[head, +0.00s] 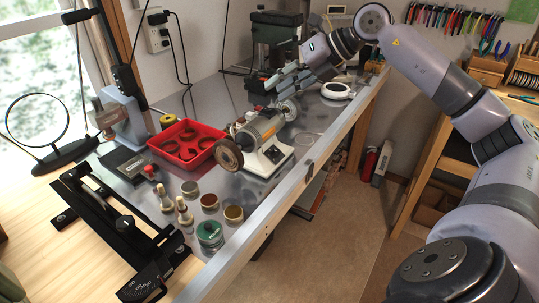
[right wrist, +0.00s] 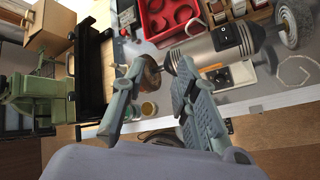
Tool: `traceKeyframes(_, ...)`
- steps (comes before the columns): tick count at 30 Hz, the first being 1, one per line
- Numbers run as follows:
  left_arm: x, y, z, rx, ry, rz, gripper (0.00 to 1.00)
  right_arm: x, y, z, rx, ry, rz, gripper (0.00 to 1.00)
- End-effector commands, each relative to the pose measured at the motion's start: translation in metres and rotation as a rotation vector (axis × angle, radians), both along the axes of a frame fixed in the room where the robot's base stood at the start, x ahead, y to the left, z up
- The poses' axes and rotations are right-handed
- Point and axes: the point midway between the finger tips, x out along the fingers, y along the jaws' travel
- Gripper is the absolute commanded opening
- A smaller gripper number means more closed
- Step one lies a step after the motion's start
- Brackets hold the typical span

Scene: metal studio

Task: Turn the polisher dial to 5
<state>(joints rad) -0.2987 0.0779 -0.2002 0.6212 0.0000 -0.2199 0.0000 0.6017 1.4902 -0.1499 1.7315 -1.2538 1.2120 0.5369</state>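The polisher (head: 262,133) stands on the metal bench, with a grey motor body, a brown wheel (head: 228,153) and a pale wheel (head: 288,109). A small dark round part, apparently the dial (head: 273,155), is on its white base; its setting is too small to read. In the right wrist view the motor body (right wrist: 226,40) with a black switch lies beyond the fingers, and the right finger partly covers the base (right wrist: 243,73). My right gripper (head: 272,80) is open and empty, above and behind the polisher, apart from it. It also shows in the right wrist view (right wrist: 160,66).
A red tray (head: 187,143) stands left of the polisher. A black stand (head: 110,215) is at the lower left. The bench's metal front edge (head: 290,180) runs close to the polisher's right.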

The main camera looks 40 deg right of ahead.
Motion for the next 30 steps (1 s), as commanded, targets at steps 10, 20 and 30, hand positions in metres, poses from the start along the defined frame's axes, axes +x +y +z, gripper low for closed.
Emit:
traceKeyframes(10, -0.001, 0.001, -0.017, 0.001, 0.001, 0.000, 0.40, -0.056, -0.051, -0.061, -0.307, 0.293, -0.111, 0.28)
traceKeyframes(20, -0.003, 0.003, -0.012, 0.004, 0.004, -0.001, 0.40, -0.031, -0.043, -0.110, -0.302, 0.294, -0.106, 0.28)
traceKeyframes(30, -0.003, 0.003, 0.001, 0.004, 0.005, -0.001, 0.40, 0.002, -0.034, -0.174, -0.300, 0.292, -0.107, 0.28)
